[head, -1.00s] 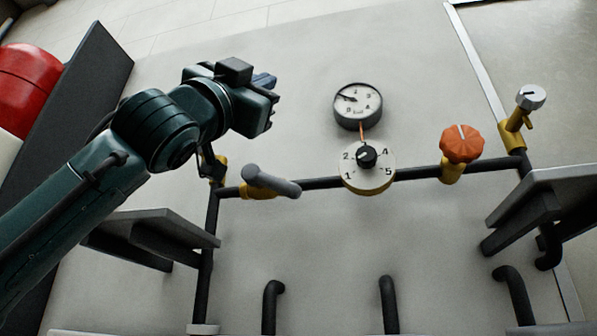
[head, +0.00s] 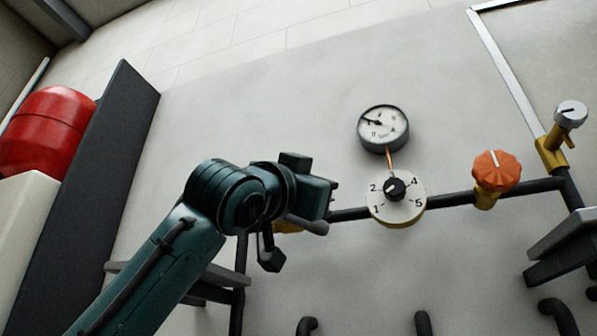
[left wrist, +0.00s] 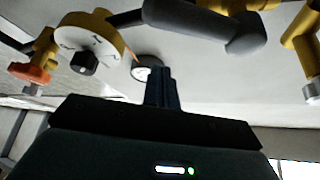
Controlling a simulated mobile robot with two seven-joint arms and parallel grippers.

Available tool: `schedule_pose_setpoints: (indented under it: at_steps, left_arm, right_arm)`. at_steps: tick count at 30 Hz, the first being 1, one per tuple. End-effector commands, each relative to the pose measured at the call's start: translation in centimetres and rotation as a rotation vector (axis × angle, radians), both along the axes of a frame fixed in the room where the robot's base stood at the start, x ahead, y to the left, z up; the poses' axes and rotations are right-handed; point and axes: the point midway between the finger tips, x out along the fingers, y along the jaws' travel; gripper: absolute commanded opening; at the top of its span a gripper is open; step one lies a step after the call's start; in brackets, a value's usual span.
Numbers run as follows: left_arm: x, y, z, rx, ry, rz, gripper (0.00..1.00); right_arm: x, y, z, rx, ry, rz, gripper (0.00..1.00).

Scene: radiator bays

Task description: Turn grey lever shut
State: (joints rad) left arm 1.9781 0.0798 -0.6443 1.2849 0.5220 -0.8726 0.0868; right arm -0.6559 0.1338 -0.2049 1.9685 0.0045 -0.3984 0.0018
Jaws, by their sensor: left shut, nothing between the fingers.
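The grey lever (head: 308,225) is a thick rounded handle on a yellow valve body (head: 287,227) at the left of the dark pipe. It points right, roughly along the pipe. My left gripper (head: 333,186) is shut and empty, just above the lever in the head view, hiding part of it and most of its valve. In the left wrist view the lever (left wrist: 205,24) crosses the top, and the shut fingers (left wrist: 160,88) point up toward it with a visible gap. My right gripper is in neither view.
Right of the lever are a numbered dial with a black knob (head: 396,189), a round gauge (head: 383,127), an orange knob (head: 496,170) and a grey-capped yellow valve (head: 570,114). A dark panel (head: 105,190) and a red tank (head: 48,132) stand at the left. The wall above the gripper is clear.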

Motion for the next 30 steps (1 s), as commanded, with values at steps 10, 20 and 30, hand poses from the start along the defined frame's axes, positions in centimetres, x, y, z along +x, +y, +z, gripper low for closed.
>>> schedule_pose_setpoints:
  at_steps: [10, 20, 30]
  left_arm:
    - [1.6, 1.2, -3.0, -0.001, 0.0, 0.001, 0.0]
    - [1.7, 1.4, -3.3, -0.001, -0.001, 0.0, 0.0]
    - [0.5, 1.4, -3.7, -0.001, -0.003, -0.001, 0.0]
  right_arm:
    - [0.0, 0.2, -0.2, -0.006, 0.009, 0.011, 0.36]
    - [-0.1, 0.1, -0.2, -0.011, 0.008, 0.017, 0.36]
    - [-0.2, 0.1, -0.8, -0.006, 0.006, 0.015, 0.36]
